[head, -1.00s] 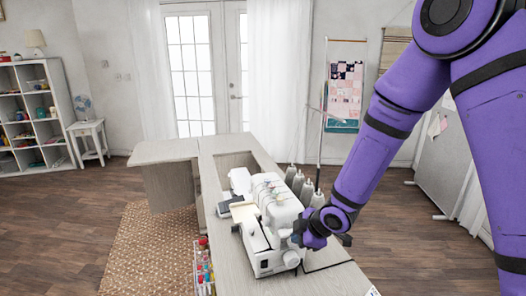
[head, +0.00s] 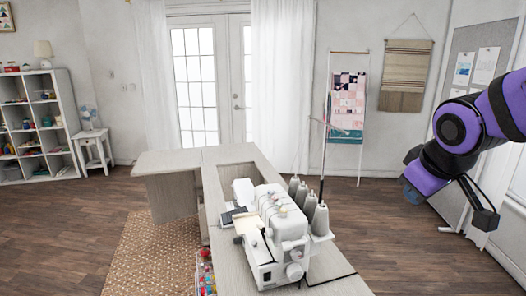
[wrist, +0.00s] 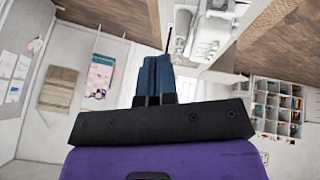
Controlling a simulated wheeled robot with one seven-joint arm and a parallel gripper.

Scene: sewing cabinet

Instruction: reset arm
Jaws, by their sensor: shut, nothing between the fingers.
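My gripper (head: 412,192) is at the right in the head view, at the end of my purple arm. It is raised in the air, well to the right of the sewing cabinet (head: 180,158) and apart from everything. In the wrist view its blue fingers (wrist: 154,76) are together, with nothing between them. The white sewing machine (head: 268,240) stands on the cabinet top, with grey thread cones (head: 308,203) behind it to the right. It also shows upside down at the top of the wrist view (wrist: 208,30).
A quilt rack (head: 347,105) and a woven hanging (head: 405,75) are at the back wall. A grey pinboard (head: 460,85) is beside my arm. A white cube shelf (head: 35,125) and a small side table (head: 92,137) are at the left. Floor between cabinet and arm is clear.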

